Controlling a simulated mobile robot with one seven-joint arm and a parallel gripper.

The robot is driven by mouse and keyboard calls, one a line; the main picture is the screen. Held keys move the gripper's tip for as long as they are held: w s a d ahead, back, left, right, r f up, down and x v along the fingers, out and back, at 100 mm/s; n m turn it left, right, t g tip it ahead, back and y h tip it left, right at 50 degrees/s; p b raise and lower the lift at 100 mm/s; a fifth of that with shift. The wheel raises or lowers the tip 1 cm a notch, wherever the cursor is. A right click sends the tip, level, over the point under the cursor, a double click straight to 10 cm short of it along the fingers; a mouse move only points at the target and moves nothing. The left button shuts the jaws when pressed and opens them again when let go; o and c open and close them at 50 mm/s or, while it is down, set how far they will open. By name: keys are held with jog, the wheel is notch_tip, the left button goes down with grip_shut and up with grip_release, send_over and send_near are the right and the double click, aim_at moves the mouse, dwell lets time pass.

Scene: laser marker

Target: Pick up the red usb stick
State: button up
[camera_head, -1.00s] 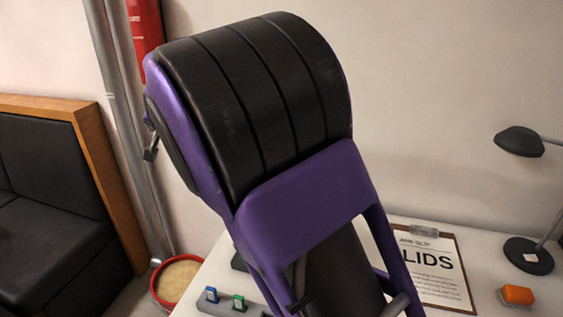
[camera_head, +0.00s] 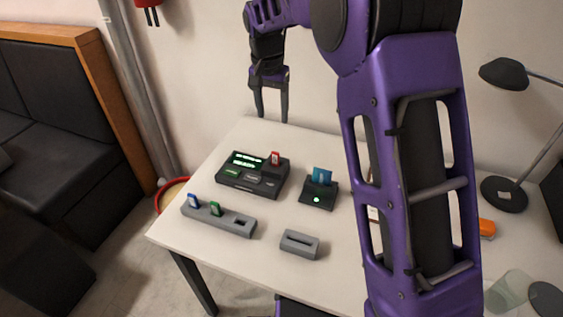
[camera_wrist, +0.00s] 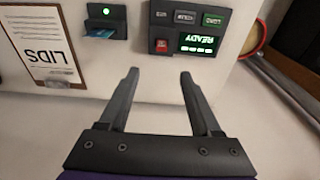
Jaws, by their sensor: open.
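The red usb stick (camera_head: 275,158) stands upright in the top right part of the dark laser marker (camera_head: 252,186), whose display glows green. In the wrist view the red usb stick (camera_wrist: 162,44) shows at the corner of the marker (camera_wrist: 190,30), beyond the fingertips and between their lines. My gripper (camera_head: 271,118) hangs above the far edge of the table, fingers pointing down, behind the marker. It also shows in the wrist view (camera_wrist: 160,73), open and empty, apart from the stick.
A grey holder (camera_head: 222,222) with a blue and a green stick stands at the front left. An empty slotted grey block (camera_head: 299,246) and a dark reader (camera_head: 318,194) with a blue card stand to the right. A lamp (camera_head: 505,190), an orange item and a glass are at far right.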

aim_at(275, 153)
jog(key=f, duration=0.5)
jog(key=w+f+b, duration=0.1)
jog(key=f, duration=0.5)
jog(key=w+f+b, duration=0.1)
jog(key=f, duration=0.4)
jog(key=shift+w+d+f, duration=0.1)
jog(key=shift+d+f, duration=0.1)
jog(key=shift+f, duration=0.1)
grip_shut()
